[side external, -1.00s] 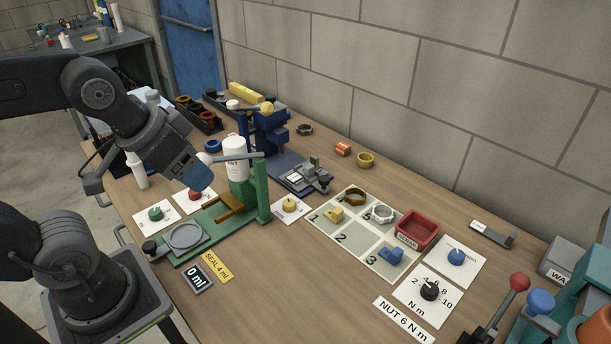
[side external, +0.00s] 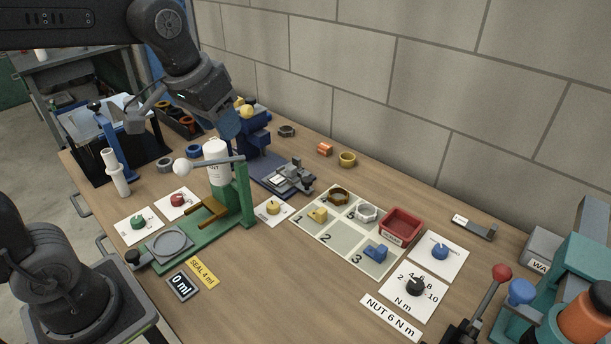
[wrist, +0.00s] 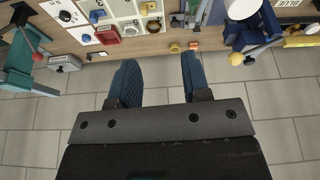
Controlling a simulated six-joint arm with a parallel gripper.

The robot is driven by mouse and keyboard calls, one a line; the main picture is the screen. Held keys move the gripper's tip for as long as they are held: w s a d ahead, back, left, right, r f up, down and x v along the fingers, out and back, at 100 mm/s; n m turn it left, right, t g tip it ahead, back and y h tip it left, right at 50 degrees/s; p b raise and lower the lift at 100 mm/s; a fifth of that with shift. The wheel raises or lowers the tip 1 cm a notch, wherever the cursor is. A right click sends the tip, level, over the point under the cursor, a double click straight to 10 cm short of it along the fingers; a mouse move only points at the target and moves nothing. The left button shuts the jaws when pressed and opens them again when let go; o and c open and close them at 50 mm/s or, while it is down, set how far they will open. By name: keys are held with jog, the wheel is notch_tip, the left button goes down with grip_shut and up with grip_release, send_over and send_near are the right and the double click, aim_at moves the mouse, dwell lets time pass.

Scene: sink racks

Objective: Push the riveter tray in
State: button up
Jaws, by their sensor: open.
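The blue riveter (side external: 257,143) with a yellow ball on its handle stands at the back of the bench. A dark blue base plate (side external: 266,176) reaches forward from it. A grey metal tray or slide (side external: 290,178) sits at the front right of this plate, sticking out from under the riveter. My gripper (side external: 228,124) is above and beside the riveter, partly covering it in the side view. In the wrist view its two blue fingers (wrist: 160,78) are apart with nothing between them. The riveter also shows at the upper right of the wrist view (wrist: 245,35). I cannot tell whether anything touches.
A green dispenser (side external: 243,195) with a white bottle (side external: 217,162) stands in front of the riveter. A numbered board (side external: 330,240), a red bin (side external: 402,227) and a teal machine (side external: 560,275) are to the right. Small rings lie behind, near the wall.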

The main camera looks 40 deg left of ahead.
jog(key=w+a+f+n+g, duration=0.1)
jog(key=w+a+f+g, duration=0.15)
jog(key=w, duration=1.15)
jog(key=n+g, duration=0.1)
jog(key=g, duration=0.1)
send_over(307, 178)
notch_tip(307, 178, down, 12)
jog(key=f, duration=0.1)
jog(key=shift+t, duration=0.25)
notch_tip(307, 178, down, 13)
jog(key=shift+r, duration=0.2)
grip_shut()
